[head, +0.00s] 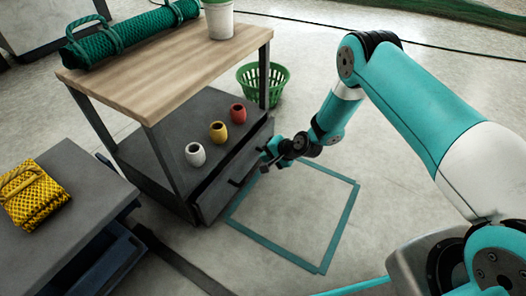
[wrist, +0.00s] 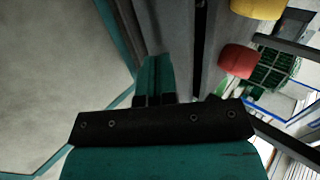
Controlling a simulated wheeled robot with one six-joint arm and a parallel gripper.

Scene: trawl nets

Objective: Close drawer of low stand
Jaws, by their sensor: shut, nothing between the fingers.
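The dark grey low stand (head: 165,135) is under the wooden top, with three small pots on its upper surface. Its drawer front (head: 213,197) faces the open floor and carries a dark handle. In the wrist view a dark gap runs between the drawer front (wrist: 174,35) and the stand, so the drawer looks slightly out. My gripper (head: 268,158) is at the right end of the drawer front. In the wrist view its teal fingers (wrist: 153,78) are together and empty, close against the front; contact is unclear.
White (head: 195,154), yellow (head: 218,132) and red (head: 237,113) pots stand on the shelf. A green basket (head: 263,85) is behind. A grey table (head: 90,195) with a yellow net bundle (head: 33,194) is at left. Floor inside the teal outline (head: 341,220) is clear.

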